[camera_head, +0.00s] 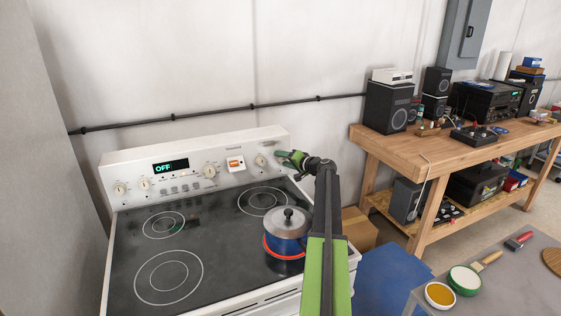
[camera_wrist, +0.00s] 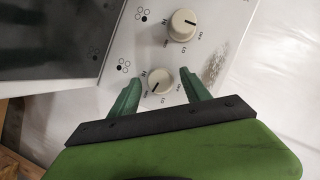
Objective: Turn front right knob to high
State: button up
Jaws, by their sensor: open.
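The stove's control panel (camera_head: 195,168) carries round cream knobs. In the wrist view, the end knob (camera_wrist: 159,86) sits between my gripper's fingers (camera_wrist: 159,76), with a gap visible on each side. Its dark pointer line slants to the lower left. A second knob (camera_wrist: 181,25) is farther up, its pointer slanting to the upper right. Burner icons and small lettering are printed beside them, too small to read surely. In the head view my gripper (camera_head: 282,157) is open at the panel's right end and hides the end knob; the neighbouring knob (camera_head: 260,161) shows to its left.
A blue pot with a lid (camera_head: 287,228) stands on the front right burner, with a red ring around its base. The display (camera_head: 170,167) reads OFF. The other burners are bare. A wooden workbench (camera_head: 450,152) with speakers is at right; a grey table (camera_head: 500,280) is at lower right.

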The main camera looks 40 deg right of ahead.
jog(key=d+p+v, duration=0.1)
jog(key=p+v, duration=0.2)
jog(key=v, duration=1.4)
jog(key=shift+a+p, duration=0.3)
jog(key=shift+a, duration=0.2)
jog(key=shift+s+r, duration=0.15)
